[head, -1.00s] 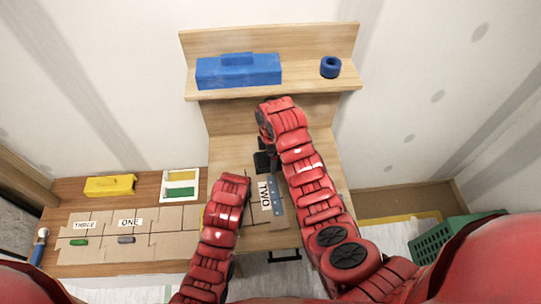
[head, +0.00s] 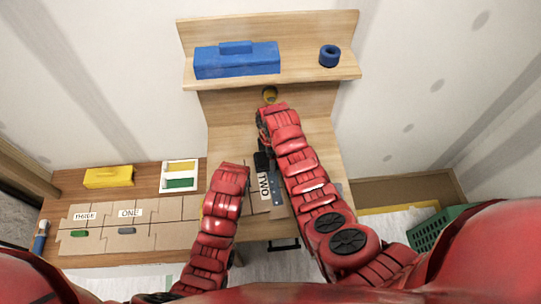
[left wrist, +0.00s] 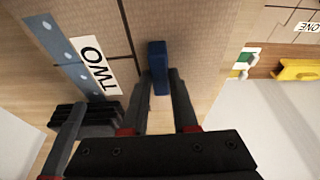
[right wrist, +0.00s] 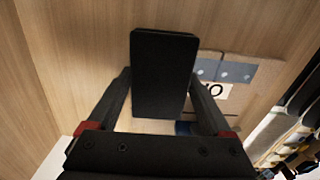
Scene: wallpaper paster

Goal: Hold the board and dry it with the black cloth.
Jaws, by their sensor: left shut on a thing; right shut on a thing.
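The cardboard board (head: 262,208) lies on the wooden bench in front of me, with a "TWO" label (head: 264,186) and a dotted grey-blue strip (head: 277,190) along it. My left gripper (left wrist: 160,90) is shut on a blue handle (left wrist: 158,60) standing on the board. My right gripper (right wrist: 160,85) is shut on the black cloth (right wrist: 165,50), a dark block. The cloth also shows in the head view (head: 262,160), at the board's far end. Whether it touches the surface I cannot tell. My arms hide part of the board and both grippers' tips in the head view.
A shelf (head: 310,75) behind the bench holds a blue box (head: 237,62) and a blue ring (head: 329,56). On the left table are boards marked THREE and ONE, a yellow float (head: 108,177) and a white tray (head: 180,163). A green crate (head: 436,232) stands at the right.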

